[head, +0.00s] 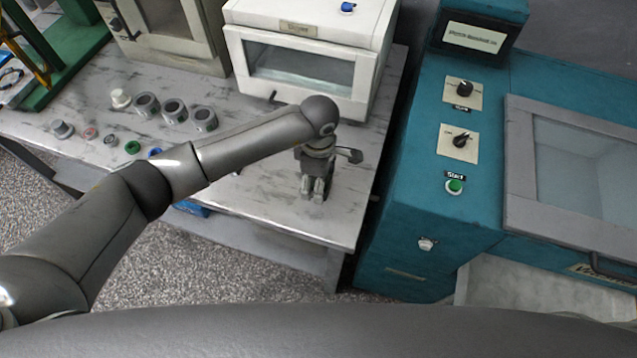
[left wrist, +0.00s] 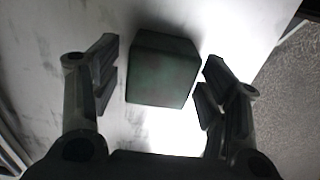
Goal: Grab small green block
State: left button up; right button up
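A dark green block (left wrist: 162,70) shows in the left wrist view, lying on a pale surface between the two fingers of my left gripper (left wrist: 160,76). A gap shows on each side of it, so the fingers are open and do not appear to grip it. In the head view my left gripper (head: 314,190) points down over the right part of the marble-topped table (head: 340,215). The block is not visible there, apparently hidden by the gripper. My right gripper is in neither view.
A white box with a window (head: 300,68) stands behind the gripper. Several grey cylinders (head: 173,110) and small round parts, one green (head: 132,147), sit on the table's left. A teal machine (head: 420,205) stands to the right, past the table edge.

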pick_arm(q)
jog(key=c, duration=1.1)
jog(key=shift+r, duration=0.1)
